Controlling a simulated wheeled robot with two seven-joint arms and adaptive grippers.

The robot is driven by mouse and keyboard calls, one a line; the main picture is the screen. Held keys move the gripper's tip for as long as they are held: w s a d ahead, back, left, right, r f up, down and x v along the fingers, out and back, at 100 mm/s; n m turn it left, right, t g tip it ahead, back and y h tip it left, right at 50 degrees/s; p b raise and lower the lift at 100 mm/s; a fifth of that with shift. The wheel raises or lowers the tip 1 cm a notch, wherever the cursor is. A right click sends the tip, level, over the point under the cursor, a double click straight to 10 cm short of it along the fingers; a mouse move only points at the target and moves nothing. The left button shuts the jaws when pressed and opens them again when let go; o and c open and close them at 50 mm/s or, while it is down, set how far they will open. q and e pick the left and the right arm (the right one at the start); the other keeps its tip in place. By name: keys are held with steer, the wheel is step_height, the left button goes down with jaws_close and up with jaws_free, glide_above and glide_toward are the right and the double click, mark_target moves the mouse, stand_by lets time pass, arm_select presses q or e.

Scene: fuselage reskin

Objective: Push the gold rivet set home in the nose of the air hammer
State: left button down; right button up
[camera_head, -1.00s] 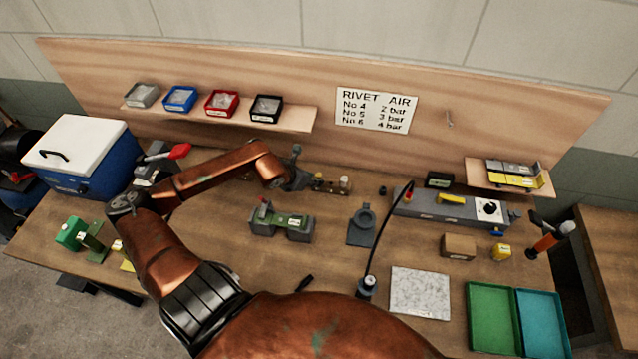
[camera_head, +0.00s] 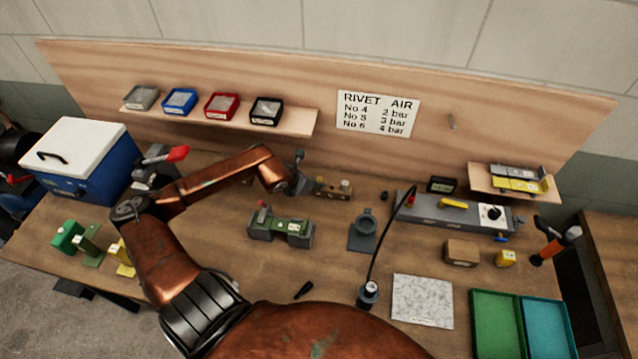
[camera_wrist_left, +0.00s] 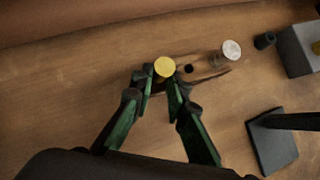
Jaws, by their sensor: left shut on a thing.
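My left gripper (camera_head: 303,184) is at the back middle of the bench, beside a small wooden block (camera_head: 334,190). In the left wrist view its green fingers (camera_wrist_left: 160,88) are shut on the gold rivet set (camera_wrist_left: 165,67), whose round yellow end shows between the tips. Beside it the block has a dark empty hole and a silver round piece (camera_wrist_left: 231,50). I cannot tell if the gold set is clear of the block. A green tool that may be the air hammer (camera_head: 282,227) lies in a grey cradle in front of the gripper. My right gripper is not in view.
A grey stand (camera_head: 363,235) is right of the green tool, with a black hose (camera_head: 386,233) curving nearby. A long grey unit (camera_head: 450,214), marble slab (camera_head: 422,300) and green tray (camera_head: 496,325) are at right. A blue cooler (camera_head: 80,160) stands left.

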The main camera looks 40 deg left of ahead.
mark_target(320, 178)
arm_select(q)
steer(key=shift+r+p, duration=0.95)
steer(key=shift+r, duration=0.9)
steer(key=shift+r+p, duration=0.8)
steer(key=shift+r, duration=0.55)
